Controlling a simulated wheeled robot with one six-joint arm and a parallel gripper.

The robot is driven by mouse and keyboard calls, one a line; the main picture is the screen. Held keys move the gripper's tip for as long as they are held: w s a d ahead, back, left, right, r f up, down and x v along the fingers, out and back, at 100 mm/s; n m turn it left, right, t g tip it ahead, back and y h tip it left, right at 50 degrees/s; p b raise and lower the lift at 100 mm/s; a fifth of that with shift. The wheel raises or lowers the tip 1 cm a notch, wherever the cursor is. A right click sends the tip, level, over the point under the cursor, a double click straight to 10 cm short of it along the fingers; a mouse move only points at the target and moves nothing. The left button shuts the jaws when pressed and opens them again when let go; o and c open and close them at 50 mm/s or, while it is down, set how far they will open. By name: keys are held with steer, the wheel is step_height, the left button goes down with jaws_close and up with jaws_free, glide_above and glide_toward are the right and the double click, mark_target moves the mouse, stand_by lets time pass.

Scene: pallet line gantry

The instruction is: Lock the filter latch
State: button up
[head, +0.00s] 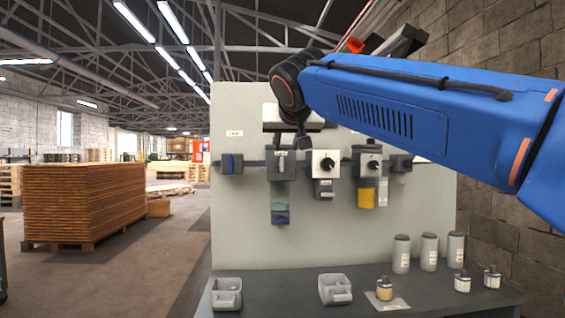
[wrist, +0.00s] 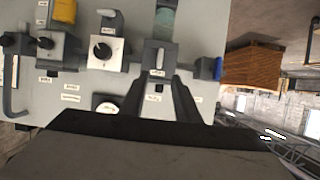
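The filter (head: 280,190) hangs on the grey panel, with a dark head and a teal see-through bowl. A small pale upright lever, which looks like the latch (head: 282,162), is on the front of the head. In the wrist view the latch (wrist: 159,59) stands out as a pale bar on the dark head, just beyond my fingertips. My gripper (wrist: 160,82) is open and empty, its two dark fingers apart with a label visible between them. In the head view my gripper (head: 302,141) is in front of the panel, above and slightly right of the latch. Contact cannot be told.
Right of the filter are a black knob (head: 327,164) on a white plate and a yellow-bowled unit (head: 367,195). A blue-marked part (head: 231,163) is at left. Grey trays (head: 335,290), several bottles (head: 401,254) and small jars stand on the bench (head: 300,280) below.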

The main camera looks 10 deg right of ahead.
mark_target(282, 162)
steer(key=x, duration=1.3)
steer(key=shift+w+f, duration=0.1)
jaws_close()
